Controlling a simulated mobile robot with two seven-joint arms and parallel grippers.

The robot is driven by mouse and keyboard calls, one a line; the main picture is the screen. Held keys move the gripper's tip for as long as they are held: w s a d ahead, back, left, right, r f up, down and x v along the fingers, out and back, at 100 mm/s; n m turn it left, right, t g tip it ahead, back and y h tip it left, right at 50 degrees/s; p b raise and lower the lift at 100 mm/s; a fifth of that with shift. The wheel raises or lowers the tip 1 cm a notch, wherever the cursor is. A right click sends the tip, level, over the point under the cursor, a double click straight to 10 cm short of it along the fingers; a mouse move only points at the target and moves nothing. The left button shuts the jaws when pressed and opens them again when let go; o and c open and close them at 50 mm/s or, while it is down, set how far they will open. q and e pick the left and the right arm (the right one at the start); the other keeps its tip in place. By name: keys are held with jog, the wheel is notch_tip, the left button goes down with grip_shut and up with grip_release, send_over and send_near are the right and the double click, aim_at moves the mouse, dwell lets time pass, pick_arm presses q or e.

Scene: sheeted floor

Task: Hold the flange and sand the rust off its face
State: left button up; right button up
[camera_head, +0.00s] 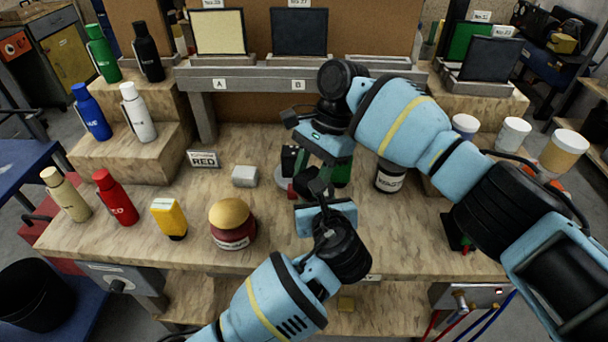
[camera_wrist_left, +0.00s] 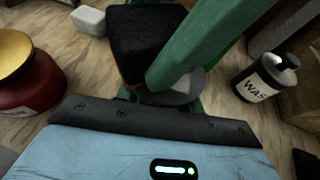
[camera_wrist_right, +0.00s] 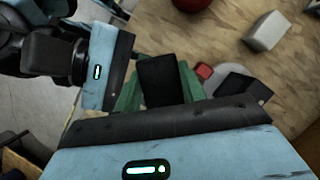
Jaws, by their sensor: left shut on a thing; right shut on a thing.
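The flange seems to be the grey disc (camera_wrist_right: 236,74), mostly hidden behind the grippers; part of it shows in the left wrist view (camera_wrist_left: 178,92). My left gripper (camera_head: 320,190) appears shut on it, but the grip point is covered. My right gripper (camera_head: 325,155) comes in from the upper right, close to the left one. In the right wrist view it appears shut on a black block (camera_wrist_right: 160,82) between green fingers. The black block also shows in the left wrist view (camera_wrist_left: 142,40), close to the disc; I cannot tell whether they touch. Rust is not discernible.
A red jar with a golden lid (camera_head: 232,222) and a yellow tool (camera_head: 170,218) stand left of my grippers. A grey block (camera_head: 244,176) lies behind them. A waste jar (camera_head: 389,178) stands to the right. Bottles, including a red one (camera_head: 115,198), fill the left side.

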aim_at(327, 192)
pick_arm(q)
jog(key=shift+r, duration=0.15)
pick_arm(e)
jog(key=shift+w+d+r, duration=0.1)
jog(key=shift+w+d, duration=0.05)
jog(key=shift+d, duration=2.15)
pick_arm(q)
jog(key=shift+a, duration=0.1)
pick_arm(e)
notch_tip(327, 192, up, 4)
jog(key=shift+a+f, duration=0.1)
jog(key=shift+r, duration=2.05)
pick_arm(q)
jog(key=o, duration=1.4)
jog(key=shift+c, duration=0.2)
jog(key=shift+s, duration=0.1)
